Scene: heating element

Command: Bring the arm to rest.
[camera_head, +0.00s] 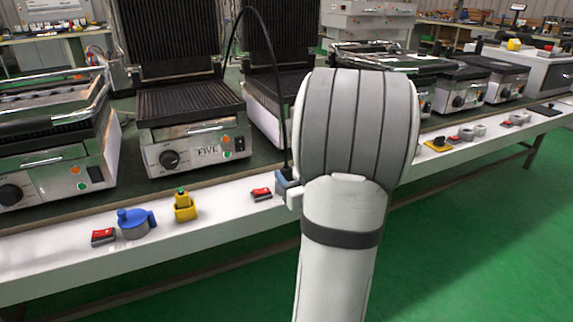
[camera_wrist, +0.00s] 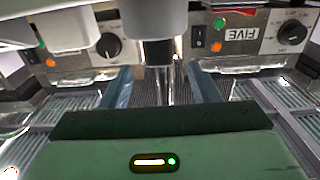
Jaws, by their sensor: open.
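My arm stands in the foreground of the head view, and its pale links hide my gripper there. In the wrist view my gripper (camera_wrist: 161,88) has its two blue-grey fingers apart, one on each side of the picture's middle. I see nothing held between them. A grill's front panel with the label FIVE (camera_wrist: 238,34) appears upside down beyond the fingers. In the head view that grill (camera_head: 196,146) stands left of my arm with its lid raised. Whether the fingers touch anything cannot be told.
A white bench ledge (camera_head: 60,251) runs along the front. On it are a red switch (camera_head: 103,236), a blue part (camera_head: 133,222), a yellow-green part (camera_head: 184,206) and another red switch (camera_head: 261,194). Another grill (camera_head: 50,150) stands at left. Green floor (camera_head: 480,235) is clear at right.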

